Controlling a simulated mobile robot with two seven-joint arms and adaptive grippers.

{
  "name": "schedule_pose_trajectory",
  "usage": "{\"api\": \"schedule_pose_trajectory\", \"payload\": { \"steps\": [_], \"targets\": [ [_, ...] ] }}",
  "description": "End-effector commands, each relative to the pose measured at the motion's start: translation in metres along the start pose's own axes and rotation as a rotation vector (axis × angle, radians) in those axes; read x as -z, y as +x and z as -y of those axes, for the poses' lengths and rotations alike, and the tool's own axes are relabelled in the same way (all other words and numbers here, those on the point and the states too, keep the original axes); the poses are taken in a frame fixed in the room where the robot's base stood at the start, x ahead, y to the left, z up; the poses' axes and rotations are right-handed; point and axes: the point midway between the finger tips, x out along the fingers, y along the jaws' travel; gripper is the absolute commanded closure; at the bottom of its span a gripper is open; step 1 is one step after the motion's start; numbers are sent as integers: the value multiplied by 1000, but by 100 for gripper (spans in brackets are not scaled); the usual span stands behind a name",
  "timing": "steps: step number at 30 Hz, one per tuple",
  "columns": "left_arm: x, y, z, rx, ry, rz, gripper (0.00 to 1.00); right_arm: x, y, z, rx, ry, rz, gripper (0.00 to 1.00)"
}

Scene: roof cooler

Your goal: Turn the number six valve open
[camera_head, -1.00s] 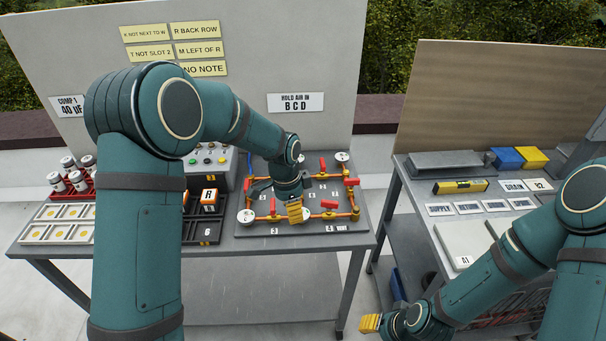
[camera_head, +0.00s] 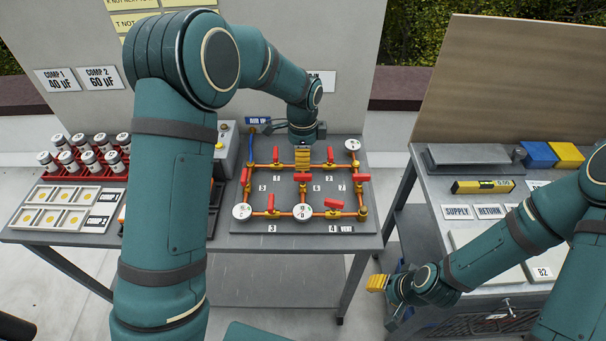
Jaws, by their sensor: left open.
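The valve board (camera_head: 300,240) lies on the left table, with orange pipes, brass fittings, white round gauges and several red lever handles. Small number plates (camera_head: 317,189) sit among the pipes; most are too small to read surely, so I cannot tell which lever is number six. Red levers show at the top right (camera_head: 330,154), right side (camera_head: 361,178) and middle (camera_head: 302,187). My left gripper (camera_head: 302,160) is open, its yellow fingertips pointing down over the board's top middle; it appears empty. My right gripper (camera_head: 377,283) is away from the board, low between the tables; its jaw gap is unclear.
White cylinders in a red rack (camera_head: 85,165) and trays of yellow discs (camera_head: 50,217) are at the left. The right table (camera_head: 425,200) holds a yellow level (camera_head: 482,187), blue and yellow blocks and labelled plates. A grey panel stands behind the board.

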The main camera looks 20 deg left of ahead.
Motion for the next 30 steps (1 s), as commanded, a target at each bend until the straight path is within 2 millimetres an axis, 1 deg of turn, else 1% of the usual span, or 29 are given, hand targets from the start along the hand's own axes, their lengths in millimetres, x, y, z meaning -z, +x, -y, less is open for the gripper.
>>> {"api": "schedule_pose_trajectory", "payload": {
  "steps": [1, 6, 9, 12, 17, 25, 26, 27, 30],
  "targets": [
    [0, 12, -1, -4, 0, 2, 56, 0, 1, 0, 0, 0, 0, 53],
    [0, 44, -1, -4, -1, 2, 56, 0, 3, -1, -1, 0, -1, 53],
    [0, 59, -1, -4, 0, 1, 56, 0, 4, -1, -1, 0, -1, 53],
    [0, 69, 0, -2, 0, 1, 56, 0, 4, -1, -1, 0, -1, 53],
    [0, 78, 0, 0, -1, 0, 56, 0, 5, -2, -1, 0, -1, 53],
    [0, 79, 0, 0, -1, -1, 56, 0, 5, -1, -1, 0, -1, 53],
    [0, 79, 0, 0, -1, -1, 53, 0, 5, -1, -1, 0, -1, 53],
    [0, 79, 0, 0, -1, -1, 68, 0, 5, -1, -1, 0, -1, 53],
    [0, 79, 0, 0, -1, -1, 100, 0, 5, -1, -1, 0, -1, 53]
  ]
}}
